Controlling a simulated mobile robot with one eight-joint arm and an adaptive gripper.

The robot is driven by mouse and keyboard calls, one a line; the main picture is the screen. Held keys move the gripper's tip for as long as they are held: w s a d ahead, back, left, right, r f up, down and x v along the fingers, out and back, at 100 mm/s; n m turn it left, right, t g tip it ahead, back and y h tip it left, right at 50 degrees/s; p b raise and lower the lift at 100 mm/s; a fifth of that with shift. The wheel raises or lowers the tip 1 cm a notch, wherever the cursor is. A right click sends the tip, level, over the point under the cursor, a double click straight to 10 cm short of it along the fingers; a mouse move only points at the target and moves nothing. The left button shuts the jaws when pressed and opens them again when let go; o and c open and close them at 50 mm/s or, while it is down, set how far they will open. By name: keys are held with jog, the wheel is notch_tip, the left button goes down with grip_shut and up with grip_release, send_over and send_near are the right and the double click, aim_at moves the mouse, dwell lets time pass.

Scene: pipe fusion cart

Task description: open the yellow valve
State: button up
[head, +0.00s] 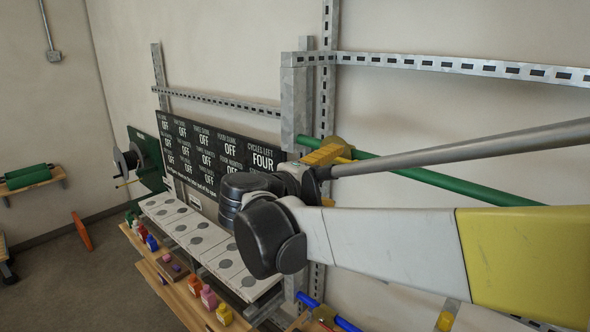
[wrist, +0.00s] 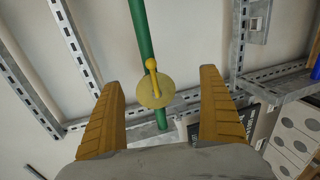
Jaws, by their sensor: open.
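The yellow valve (wrist: 156,92) shows in the wrist view as a round yellow disc with a short knobbed lever, on a green pipe (wrist: 142,35). My gripper (wrist: 160,78) is open, with one yellow-orange finger on each side of the valve in the picture. Nothing is held, and no contact with the lever shows. In the head view my gripper (head: 328,153) is partly hidden behind my wrist, close to the green pipe (head: 440,180). I cannot make out the valve there.
Slotted metal rails (head: 460,66) run along the wall. A black status board (head: 215,150) hangs left of my gripper. Below it are white panels with grey discs (head: 190,228) and a wooden shelf (head: 180,290) with small coloured bottles. The floor (head: 75,280) at left is mostly clear.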

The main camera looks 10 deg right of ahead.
jog(key=v, duration=0.3)
jog(key=f+v, duration=0.1)
jog(key=v, duration=0.1)
jog(key=shift+f, duration=0.15)
